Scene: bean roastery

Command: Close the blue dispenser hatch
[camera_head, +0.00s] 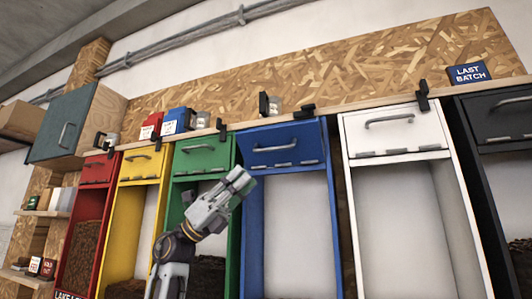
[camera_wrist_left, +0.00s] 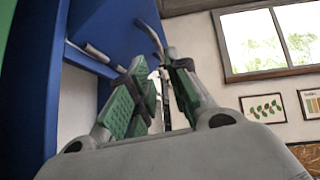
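The blue dispenser (camera_head: 252,225) stands in the middle of the row in the head view. Its blue hatch (camera_head: 299,139) is at the top, with a grey bar handle (camera_head: 275,147) across its face. The hatch looks tilted, but how far it stands open is hard to tell. My left gripper (camera_head: 243,181) is just below and left of the hatch, in front of the edge between the green and blue dispensers. In the left wrist view my left gripper (camera_wrist_left: 158,68) has a gap between its green-padded fingers. The blue hatch (camera_wrist_left: 108,28) and handle (camera_wrist_left: 151,38) show beyond the fingertips. My right gripper is out of view.
Green (camera_head: 203,157), yellow (camera_head: 142,165) and red (camera_head: 97,169) hatches are to the left; white (camera_head: 415,135) and black (camera_head: 507,126) ones are to the right. A wooden ledge (camera_head: 350,107) above carries small boxes and jars. A grey-green cabinet (camera_head: 62,125) hangs at left.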

